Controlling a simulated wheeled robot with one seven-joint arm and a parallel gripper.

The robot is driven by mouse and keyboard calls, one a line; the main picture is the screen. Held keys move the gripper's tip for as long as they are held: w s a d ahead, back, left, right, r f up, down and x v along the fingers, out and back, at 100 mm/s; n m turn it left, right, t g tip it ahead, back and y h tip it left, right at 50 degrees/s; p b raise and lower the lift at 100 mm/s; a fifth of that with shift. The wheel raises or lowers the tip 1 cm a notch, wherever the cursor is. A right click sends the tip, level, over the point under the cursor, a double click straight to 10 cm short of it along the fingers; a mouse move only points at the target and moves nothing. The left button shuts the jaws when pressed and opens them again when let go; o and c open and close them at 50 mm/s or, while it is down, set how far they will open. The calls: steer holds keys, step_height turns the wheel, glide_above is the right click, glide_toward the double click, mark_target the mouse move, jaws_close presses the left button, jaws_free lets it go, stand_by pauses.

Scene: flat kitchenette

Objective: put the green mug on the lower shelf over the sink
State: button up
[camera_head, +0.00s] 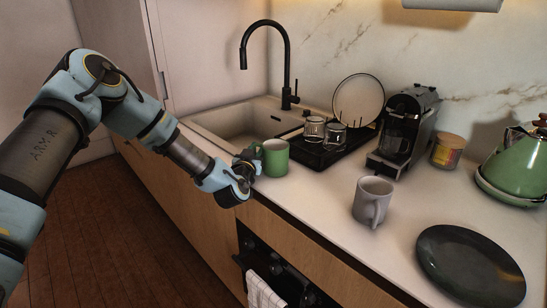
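The green mug (276,160) appears to stand upright on the counter beside the sink, near the front edge. My gripper (248,168) is at the mug's left side, close to its handle. The dark fingers are small and partly overlap the handle area, so I cannot tell whether they are open or shut on it. The sink (238,121) with a black faucet (284,62) lies behind and left of the mug. No shelf over the sink shows in this view.
A black drying rack (318,158) holds glasses and a plate (359,99). A coffee machine (404,128), grey mug (372,201), dark plate (470,266), jar (447,151) and green kettle (517,163) stand to the right. An oven with a towel (263,292) is below the counter.

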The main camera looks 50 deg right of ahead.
jaws_close()
stand_by(1.4)
